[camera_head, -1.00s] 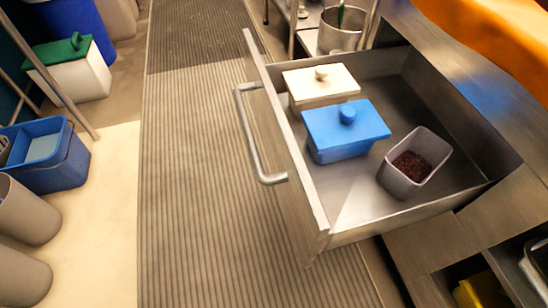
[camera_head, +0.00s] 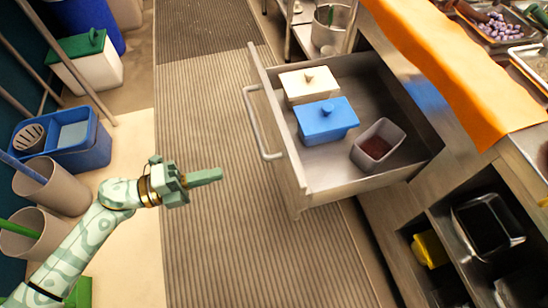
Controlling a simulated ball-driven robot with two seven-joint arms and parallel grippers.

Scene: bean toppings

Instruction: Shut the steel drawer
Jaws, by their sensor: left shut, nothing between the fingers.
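The steel drawer (camera_head: 352,187) stands pulled out from the counter at the right, its front panel facing left over the ribbed mat. Its bar handle (camera_head: 260,125) is on that front panel. Inside are a white lidded box (camera_head: 310,85), a blue lidded box (camera_head: 327,121) and a grey open tub (camera_head: 378,146) with dark red beans. My left gripper (camera_head: 212,177) is shut and empty, pointing right. It is over the mat, left of the handle and lower in the picture, apart from the drawer. My right gripper is not in view.
An orange cloth (camera_head: 440,60) lies on the counter above the drawer. Open shelves (camera_head: 440,245) sit below at right. Blue bucket (camera_head: 85,150), beige bins (camera_head: 55,190) and a green-lidded white box (camera_head: 85,65) stand at left. The ribbed mat (camera_head: 240,250) is clear.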

